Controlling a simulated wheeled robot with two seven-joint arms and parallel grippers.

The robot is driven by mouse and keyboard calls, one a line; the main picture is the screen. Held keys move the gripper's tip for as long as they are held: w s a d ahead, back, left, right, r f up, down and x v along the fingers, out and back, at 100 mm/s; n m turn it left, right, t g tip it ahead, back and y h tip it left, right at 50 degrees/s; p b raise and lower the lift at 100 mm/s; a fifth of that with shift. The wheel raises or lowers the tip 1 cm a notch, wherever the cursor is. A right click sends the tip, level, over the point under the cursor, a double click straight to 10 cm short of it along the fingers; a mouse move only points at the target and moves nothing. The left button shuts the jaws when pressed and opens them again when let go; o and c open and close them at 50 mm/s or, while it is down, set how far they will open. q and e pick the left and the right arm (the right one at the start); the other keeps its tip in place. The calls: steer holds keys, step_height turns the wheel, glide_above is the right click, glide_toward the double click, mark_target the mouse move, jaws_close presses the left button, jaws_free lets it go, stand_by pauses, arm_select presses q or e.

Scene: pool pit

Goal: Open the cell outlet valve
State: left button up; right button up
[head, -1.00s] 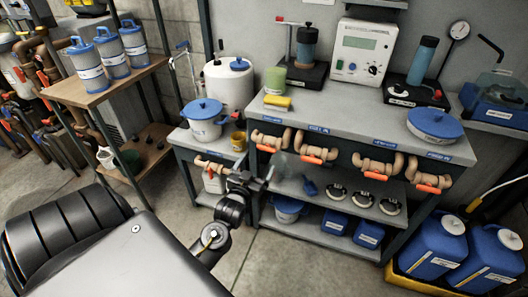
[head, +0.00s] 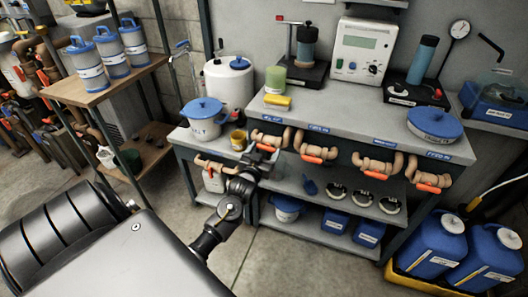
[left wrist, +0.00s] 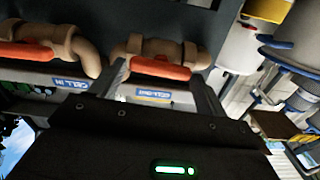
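Several tan pipe valves with orange-red handles hang along the front of the bench. The leftmost valve on the main bench (head: 286,137) has its handle (head: 266,137) lying along the pipe, below a small blue label (head: 272,118). The label's text is too small to read surely. My left gripper (head: 260,154) is just below this valve. In the left wrist view, the open fingers (left wrist: 162,88) stand either side of a red handle (left wrist: 160,68). I cannot tell whether they touch it. The neighbouring valve (head: 308,150) is to the right. My right gripper is out of view.
A lower side bench (head: 178,138) holds a white pot with a blue lid (head: 203,116); another valve (head: 212,164) hangs under it. Below the main bench, a shelf (head: 290,188) holds rings and a blue scoop. Blue canisters (head: 435,245) stand at the right. Floor in front is clear.

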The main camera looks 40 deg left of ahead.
arm_select(q)
steer(key=c, duration=0.6)
steer(key=shift+r+n+p, duration=0.15)
steer(key=shift+n+p, duration=0.35)
steer(key=o, duration=1)
steer(key=v, duration=1.1)
steer(key=shift+b, duration=0.35)
